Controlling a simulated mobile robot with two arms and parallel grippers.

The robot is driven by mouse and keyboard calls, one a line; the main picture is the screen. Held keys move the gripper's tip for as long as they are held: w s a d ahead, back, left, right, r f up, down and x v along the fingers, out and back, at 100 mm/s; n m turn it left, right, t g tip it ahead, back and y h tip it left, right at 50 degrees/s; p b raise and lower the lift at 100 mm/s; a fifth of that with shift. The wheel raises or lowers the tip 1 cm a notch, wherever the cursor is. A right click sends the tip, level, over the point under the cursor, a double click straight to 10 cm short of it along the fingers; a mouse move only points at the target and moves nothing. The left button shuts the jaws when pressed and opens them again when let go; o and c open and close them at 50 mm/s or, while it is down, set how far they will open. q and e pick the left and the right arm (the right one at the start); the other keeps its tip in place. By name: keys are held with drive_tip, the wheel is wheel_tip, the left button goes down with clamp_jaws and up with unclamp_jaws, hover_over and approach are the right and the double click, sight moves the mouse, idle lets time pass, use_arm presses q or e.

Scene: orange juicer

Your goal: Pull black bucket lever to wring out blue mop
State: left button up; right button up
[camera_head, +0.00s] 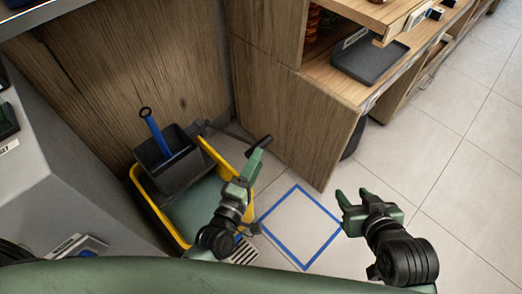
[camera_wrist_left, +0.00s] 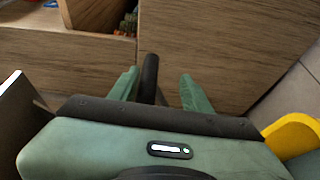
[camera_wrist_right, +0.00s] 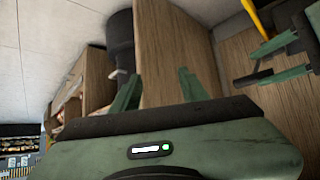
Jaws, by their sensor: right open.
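The yellow mop bucket (camera_head: 160,217) stands at the left against the wooden panel. Its black wringer (camera_head: 168,160) is on top, with the blue mop handle (camera_head: 156,136) sticking up from it at a tilt. The black lever (camera_head: 262,142) extends beside my left gripper (camera_head: 255,160). In the left wrist view the lever (camera_wrist_left: 150,72) lies between the open fingers, nearer the left finger, with a gap to the right one. My right gripper (camera_head: 353,196) is open and empty above the floor to the right. The mop head is hidden.
A wooden cabinet (camera_head: 330,150) with a dark tray (camera_head: 370,60) stands behind the grippers. A blue square outline (camera_head: 322,250) marks the floor between them. A grey counter (camera_head: 60,205) is at the left. The tiled floor at right is clear.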

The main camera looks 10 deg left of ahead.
use_arm(q)
drive_tip(key=shift+v, duration=1.65)
use_arm(e)
drive_tip(key=shift+s+d+f+g, duration=0.2)
drive_tip(key=shift+s+f+g, duration=0.2)
drive_tip(key=shift+s, duration=0.15)
drive_tip(key=shift+s+d+f+g, duration=0.15)
drive_tip(key=shift+s+f+g, duration=0.15)
drive_tip(key=shift+s+f, duration=0.15)
use_arm(q)
drive_tip(key=shift+w, duration=0.1)
